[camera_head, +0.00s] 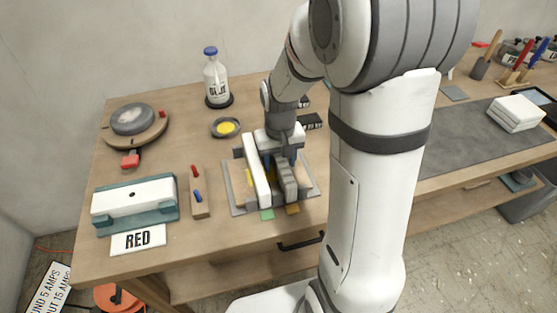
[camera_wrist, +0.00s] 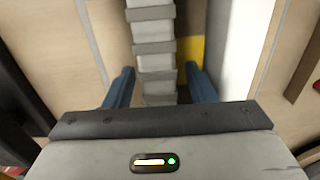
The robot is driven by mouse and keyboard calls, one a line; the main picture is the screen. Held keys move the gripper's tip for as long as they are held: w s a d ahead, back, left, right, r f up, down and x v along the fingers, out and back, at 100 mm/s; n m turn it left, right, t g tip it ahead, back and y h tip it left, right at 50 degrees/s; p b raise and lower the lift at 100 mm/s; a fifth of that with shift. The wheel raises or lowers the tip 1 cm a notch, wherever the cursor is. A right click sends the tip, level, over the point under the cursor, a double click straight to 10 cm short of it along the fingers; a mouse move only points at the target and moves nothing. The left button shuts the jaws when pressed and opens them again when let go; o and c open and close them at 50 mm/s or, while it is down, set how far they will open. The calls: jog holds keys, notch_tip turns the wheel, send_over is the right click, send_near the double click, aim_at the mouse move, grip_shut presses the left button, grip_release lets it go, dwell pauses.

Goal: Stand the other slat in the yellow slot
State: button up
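A grey, ribbed slat (camera_head: 288,182) and a plain white slat (camera_head: 256,180) stand side by side at a grey fixture plate (camera_head: 240,205) on the bench. My gripper (camera_head: 277,158) is over the fixture from behind. In the wrist view, my two blue fingers (camera_wrist: 160,86) are spread either side of the ribbed slat (camera_wrist: 153,50), with a narrow gap at each side. The white slat (camera_wrist: 243,45) lies to the right there, outside the fingers. A yellow patch (camera_wrist: 191,48) shows between the slats. The slats' lower ends are hidden.
Left of the fixture are a wooden block with red and blue pegs (camera_head: 199,193), a teal tray with a white block (camera_head: 135,200) and a RED card (camera_head: 138,239). A yellow dish (camera_head: 226,128) and glue bottle (camera_head: 216,80) stand behind.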

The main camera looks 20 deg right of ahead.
aim_at(279, 156)
jog(key=shift+r, duration=3.95)
jog(key=shift+t, duration=0.6)
jog(key=s+r, duration=0.1)
jog(key=s, duration=0.1)
jog(key=s+r, duration=0.1)
jog(key=s, duration=0.1)
jog(key=s+r, duration=0.1)
jog(key=s, duration=0.1)
jog(key=shift+s+r, duration=0.25)
jog(key=shift+s, duration=0.15)
jog(key=s+t, duration=0.1)
jog(key=s, duration=0.6)
jog(key=shift+s+a+r, duration=0.15)
jog(key=shift+r, duration=0.2)
